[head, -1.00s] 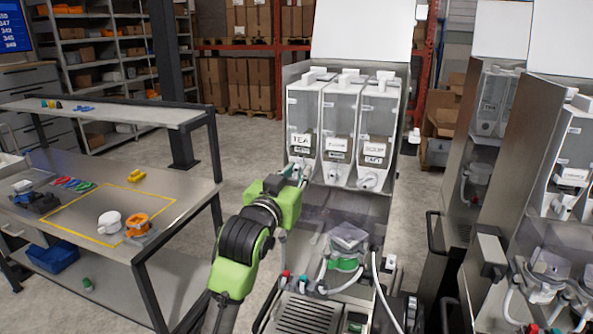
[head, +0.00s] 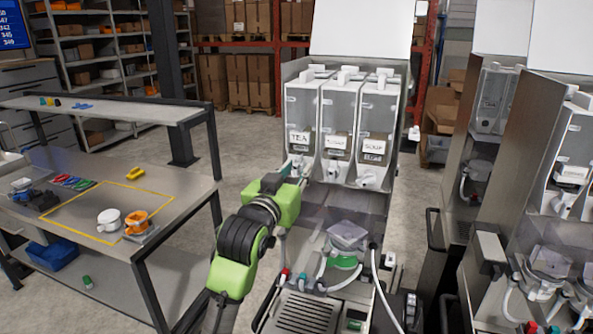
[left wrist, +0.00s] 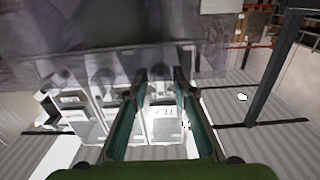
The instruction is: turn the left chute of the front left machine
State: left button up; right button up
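The front left machine (head: 338,215) has three clear canisters side by side. The leftmost is labelled TEA (head: 299,137), and its white left chute is mostly hidden behind my gripper. My left gripper (head: 298,168) is raised at this chute, just below the TEA canister. In the left wrist view, the two teal fingers (left wrist: 160,78) stand apart at their tips. The pale left chute seems to be between them, but contact cannot be made out. The TEA label (left wrist: 163,113) shows upside down there. My right gripper is not in view.
The middle chute (head: 331,172) and right chute (head: 367,178) are close on the right. Below are a clear bowl (head: 347,236), hoses and a drip grate (head: 303,312). A workbench (head: 165,225) stands on the left. Another machine (head: 545,200) stands on the right.

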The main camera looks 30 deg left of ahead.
pick_arm(q)
jog(key=v, duration=0.7)
dwell(0.5)
